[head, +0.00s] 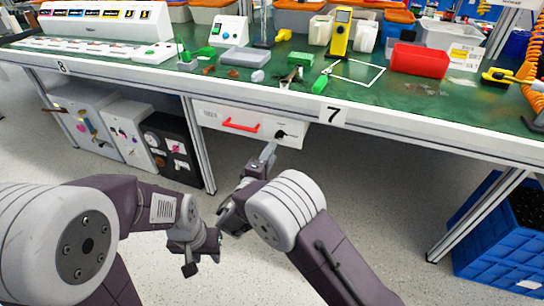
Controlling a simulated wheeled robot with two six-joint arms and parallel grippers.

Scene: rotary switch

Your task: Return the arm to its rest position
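The rotary switch (281,134) is a small dark knob on the right part of a white drawer front under the table. My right gripper (269,150) points up at the drawer front, just below and left of the switch. A small gap seems to show between them, but contact cannot be ruled out. Its fingers are too small to tell open from shut. My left gripper (203,256) hangs low over the floor, well below the drawer and away from the switch. The view does not show clearly whether its fingers are apart.
The white drawer (210,112) has a red handle (241,125). The green table top (440,105) above holds a red bin (419,60), a yellow device (340,32) and tools. Cabinets (125,135) stand lower left, a blue crate (500,245) lower right. A table leg (198,145) stands left of the drawer.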

